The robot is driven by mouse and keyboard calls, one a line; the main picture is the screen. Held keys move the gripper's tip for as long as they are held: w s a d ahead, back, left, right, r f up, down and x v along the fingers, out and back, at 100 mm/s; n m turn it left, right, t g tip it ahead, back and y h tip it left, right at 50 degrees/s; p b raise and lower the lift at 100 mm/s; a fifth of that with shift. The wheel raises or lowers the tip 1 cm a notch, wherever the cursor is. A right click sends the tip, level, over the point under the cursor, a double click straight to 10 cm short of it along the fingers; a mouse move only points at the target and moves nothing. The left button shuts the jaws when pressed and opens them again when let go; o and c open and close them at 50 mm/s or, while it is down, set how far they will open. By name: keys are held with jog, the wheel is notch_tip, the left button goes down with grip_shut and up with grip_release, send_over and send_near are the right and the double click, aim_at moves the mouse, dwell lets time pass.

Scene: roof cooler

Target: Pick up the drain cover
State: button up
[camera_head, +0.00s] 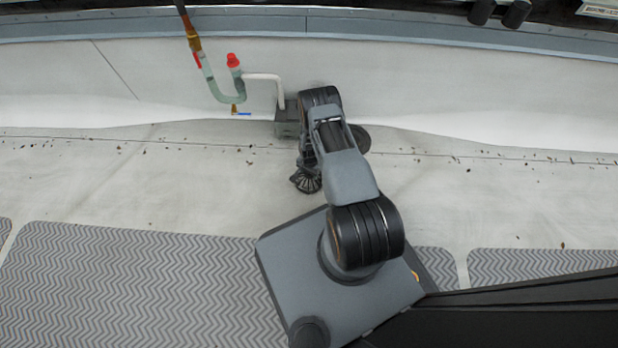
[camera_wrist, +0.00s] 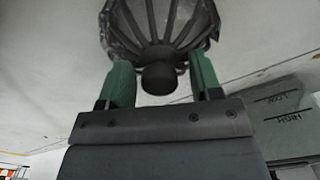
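The drain cover (camera_head: 307,181) is a dark, ribbed, round cage with a knob. In the head view it is beside the lower end of my arm, on or just over the pale floor. In the wrist view the drain cover (camera_wrist: 165,28) fills the top middle, its dark knob facing my gripper (camera_wrist: 160,70). The two green fingers stand apart on either side of the knob, with gaps visible. The fingertips reach close to the ribs; I cannot tell whether they touch. My arm hides most of my gripper in the head view.
A dark round patch (camera_head: 361,139), perhaps the drain, lies right of my arm. Small debris dots the floor. Grey patterned mats (camera_head: 130,285) lie in front.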

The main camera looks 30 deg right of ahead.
grip_shut()
dwell(0.3)
